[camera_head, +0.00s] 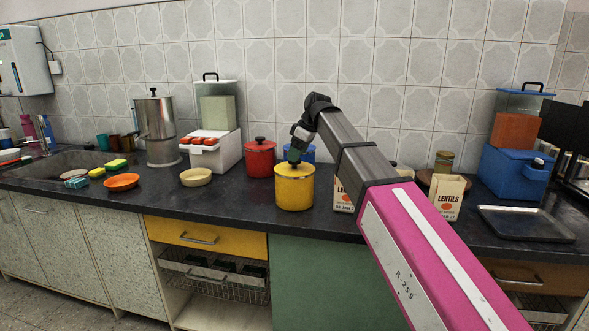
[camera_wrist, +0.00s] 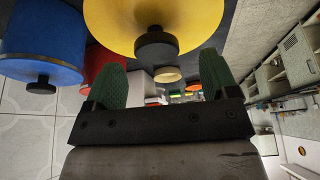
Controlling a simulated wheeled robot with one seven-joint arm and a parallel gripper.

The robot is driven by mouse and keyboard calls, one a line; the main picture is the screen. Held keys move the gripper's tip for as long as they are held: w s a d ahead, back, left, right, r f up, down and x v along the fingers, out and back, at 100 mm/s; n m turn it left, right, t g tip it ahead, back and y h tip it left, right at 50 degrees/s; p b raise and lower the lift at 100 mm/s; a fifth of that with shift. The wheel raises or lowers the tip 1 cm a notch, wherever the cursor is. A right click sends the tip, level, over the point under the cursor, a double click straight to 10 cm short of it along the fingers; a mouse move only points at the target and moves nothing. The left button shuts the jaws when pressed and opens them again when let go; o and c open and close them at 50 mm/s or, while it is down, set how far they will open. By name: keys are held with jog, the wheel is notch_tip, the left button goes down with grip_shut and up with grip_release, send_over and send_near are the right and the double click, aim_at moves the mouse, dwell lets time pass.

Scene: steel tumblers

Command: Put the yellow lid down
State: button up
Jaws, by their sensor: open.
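The yellow lid (camera_head: 294,170) lies on top of the yellow pot (camera_head: 295,190) on the dark counter. In the wrist view the lid (camera_wrist: 120,22) is a large yellow disc with a dark knob (camera_wrist: 156,47). My gripper (camera_head: 293,156) is just above the lid in the head view. In the wrist view my gripper (camera_wrist: 161,68) has its two green fingers spread apart, with nothing between them. The knob appears just beyond the fingertips, apart from them. The lid's seam with the pot is too small to judge.
A red pot (camera_head: 260,158) stands behind left of the yellow pot, and a blue pot (camera_wrist: 42,45) stands close behind it. A lentils box (camera_head: 447,196) and a metal tray (camera_head: 525,223) are to the right. A cream bowl (camera_head: 196,177) is left. Counter in front of the bowl is clear.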

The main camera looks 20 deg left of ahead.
aim_at(295, 165)
jog(key=x, duration=0.3)
jog(key=shift+w+f, duration=0.15)
jog(key=shift+f, duration=0.2)
jog(key=c, duration=1.1)
jog(key=shift+r, duration=0.1)
